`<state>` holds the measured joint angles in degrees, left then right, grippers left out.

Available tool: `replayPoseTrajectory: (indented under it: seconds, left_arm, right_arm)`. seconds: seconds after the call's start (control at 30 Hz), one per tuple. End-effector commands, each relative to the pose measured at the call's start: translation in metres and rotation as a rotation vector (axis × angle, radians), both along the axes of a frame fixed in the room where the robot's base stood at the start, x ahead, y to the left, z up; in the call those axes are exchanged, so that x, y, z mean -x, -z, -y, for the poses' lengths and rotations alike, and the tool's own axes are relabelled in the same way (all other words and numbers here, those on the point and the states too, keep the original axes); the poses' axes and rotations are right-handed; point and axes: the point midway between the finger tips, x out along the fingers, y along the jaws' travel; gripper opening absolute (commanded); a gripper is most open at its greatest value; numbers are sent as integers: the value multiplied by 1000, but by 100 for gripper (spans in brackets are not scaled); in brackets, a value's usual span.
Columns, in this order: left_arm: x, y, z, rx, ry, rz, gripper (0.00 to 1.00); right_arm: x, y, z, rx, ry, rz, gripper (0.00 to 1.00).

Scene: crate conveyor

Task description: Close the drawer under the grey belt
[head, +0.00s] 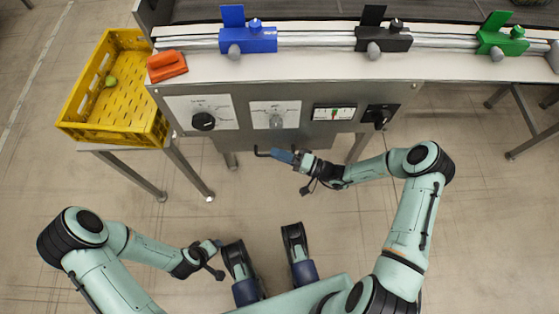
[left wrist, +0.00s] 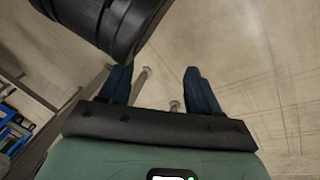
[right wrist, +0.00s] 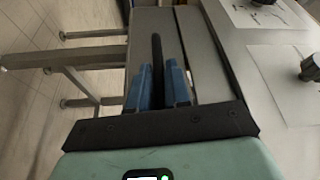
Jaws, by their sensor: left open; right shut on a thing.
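The grey belt (head: 330,10) runs along the top of the head view, above a grey front panel. Below the panel's lower edge, a dark drawer handle (head: 262,153) shows; how far the drawer stands out is hard to tell. My right gripper (head: 283,156) is at this handle. In the right wrist view its blue fingers (right wrist: 158,88) are shut on the dark handle bar (right wrist: 157,52), which runs between them. My left gripper (head: 217,246) hangs low at the left, well away from the drawer. In the left wrist view its fingers (left wrist: 157,88) are apart and empty.
The panel carries a black knob (head: 204,121), a grey knob, a meter and a black switch. Blue, black and green clamps sit on the rail above. An orange block (head: 167,66) lies near a yellow crate (head: 73,132) at the left. The floor before the panel is clear.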

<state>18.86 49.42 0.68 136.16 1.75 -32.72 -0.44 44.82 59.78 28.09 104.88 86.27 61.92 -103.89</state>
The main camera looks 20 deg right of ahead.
Motion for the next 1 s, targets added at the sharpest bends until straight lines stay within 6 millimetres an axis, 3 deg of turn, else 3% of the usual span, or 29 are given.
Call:
replayPoseTrajectory:
  seconds: [0.23, 0.27, 0.3, 0.73, 1.0]
  left_arm:
    - [0, 0, 0, 1, -1, -1, 63]
    - [0, 0, 0, 1, -1, -1, 63]
    - [0, 0, 0, 1, -1, -1, 63]
    - [-1, -2, 0, 1, 0, 5, 63]
    - [-20, -22, 3, -2, 3, 68, 63]
  right_arm:
    - [-5, -1, 3, 5, 12, 1, 0]
    - [-6, -1, 3, 5, 13, 1, 27]
    - [-6, -1, 3, 5, 13, 1, 38]
    - [-1, 0, 6, 5, 9, -1, 38]
    - [30, 2, 45, 6, 12, -2, 38]
